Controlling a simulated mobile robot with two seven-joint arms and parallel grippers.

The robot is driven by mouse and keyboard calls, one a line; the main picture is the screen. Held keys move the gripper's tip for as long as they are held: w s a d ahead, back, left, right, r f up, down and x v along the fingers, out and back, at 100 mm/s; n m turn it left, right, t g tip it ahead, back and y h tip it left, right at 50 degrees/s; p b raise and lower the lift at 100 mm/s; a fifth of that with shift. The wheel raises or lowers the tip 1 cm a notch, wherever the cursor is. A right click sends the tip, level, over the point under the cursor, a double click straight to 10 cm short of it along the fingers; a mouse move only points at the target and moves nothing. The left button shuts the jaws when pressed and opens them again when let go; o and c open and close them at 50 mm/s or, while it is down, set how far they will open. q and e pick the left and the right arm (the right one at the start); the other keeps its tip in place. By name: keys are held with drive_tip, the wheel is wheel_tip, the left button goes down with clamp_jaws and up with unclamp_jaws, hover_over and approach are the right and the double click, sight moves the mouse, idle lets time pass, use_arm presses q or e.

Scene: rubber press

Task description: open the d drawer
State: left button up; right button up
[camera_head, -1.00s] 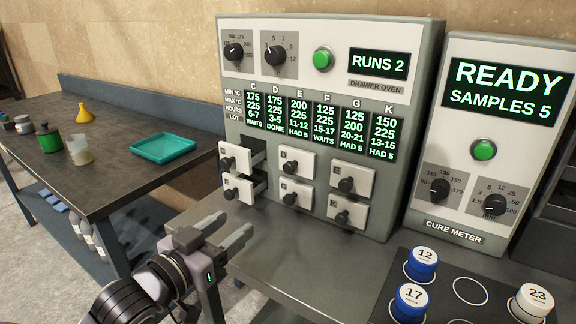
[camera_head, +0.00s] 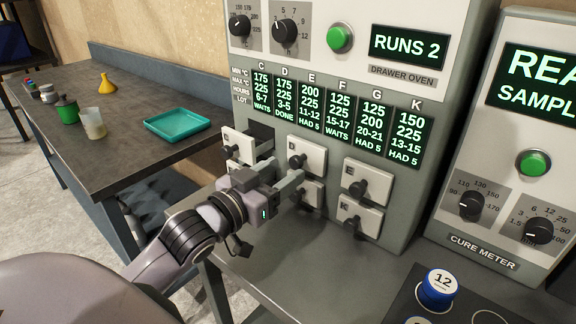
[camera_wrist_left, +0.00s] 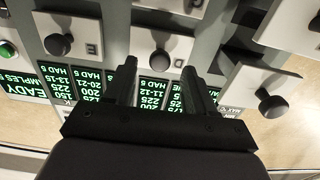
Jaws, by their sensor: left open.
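The D drawer (camera_head: 307,153) is the top middle front of the drawer oven, a white plate with a black knob (camera_head: 298,161). In the left wrist view, which is upside down, the D drawer's knob (camera_wrist_left: 159,60) lies in line with the gap between the fingertips (camera_wrist_left: 160,70). I cannot tell whether the fingers reach around the knob. The gripper partly hides the left and lower middle drawers. My right gripper is not in view.
The C drawer (camera_head: 238,143) stands pulled out close to the left of my gripper. The E drawer (camera_head: 368,182) and K drawer (camera_head: 360,217) are at the right, shut. A cure meter (camera_head: 500,195) stands further right. A teal tray (camera_head: 177,125) lies on the side table.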

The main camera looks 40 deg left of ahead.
sight(312, 151)
use_arm(q)
drive_tip(key=shift+w+d, duration=0.1)
drive_tip(key=shift+w, duration=1.15)
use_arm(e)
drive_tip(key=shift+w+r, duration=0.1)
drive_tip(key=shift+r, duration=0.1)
use_arm(q)
clamp_jaws()
